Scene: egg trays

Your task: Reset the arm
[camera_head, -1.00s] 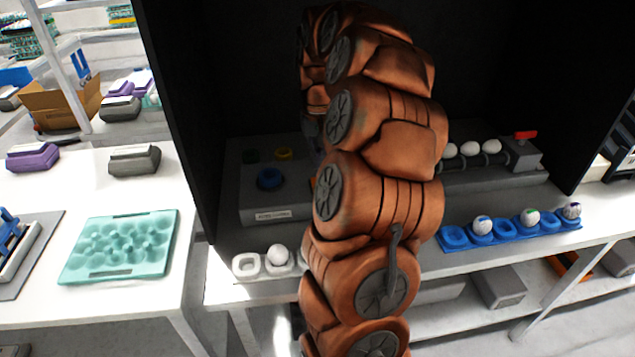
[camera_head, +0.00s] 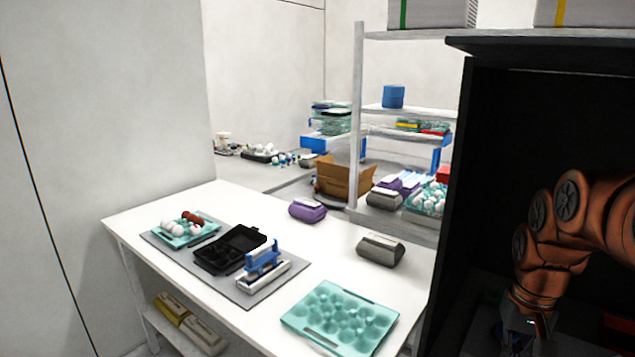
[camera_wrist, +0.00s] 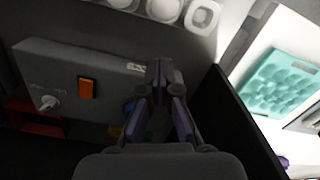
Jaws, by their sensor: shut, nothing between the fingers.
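My arm (camera_head: 575,240) is copper-coloured and bends down inside the dark cabinet at the right edge of the head view. My gripper (camera_head: 518,335) shows only partly there, near the bottom edge. In the wrist view my gripper (camera_wrist: 160,75) has its fingers together with nothing between them. It is in front of a grey control box (camera_wrist: 60,60) with an orange switch (camera_wrist: 87,88) and a knob (camera_wrist: 48,103). I cannot tell the gap between the fingers and the box.
White cups (camera_wrist: 203,17) line the top of the wrist view. The black cabinet wall (camera_head: 455,200) stands close to my arm. The white table (camera_head: 215,300) holds a teal egg tray (camera_head: 318,335), an open black carton (camera_head: 205,258), a grey carton (camera_head: 380,249) and a purple carton (camera_head: 307,210).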

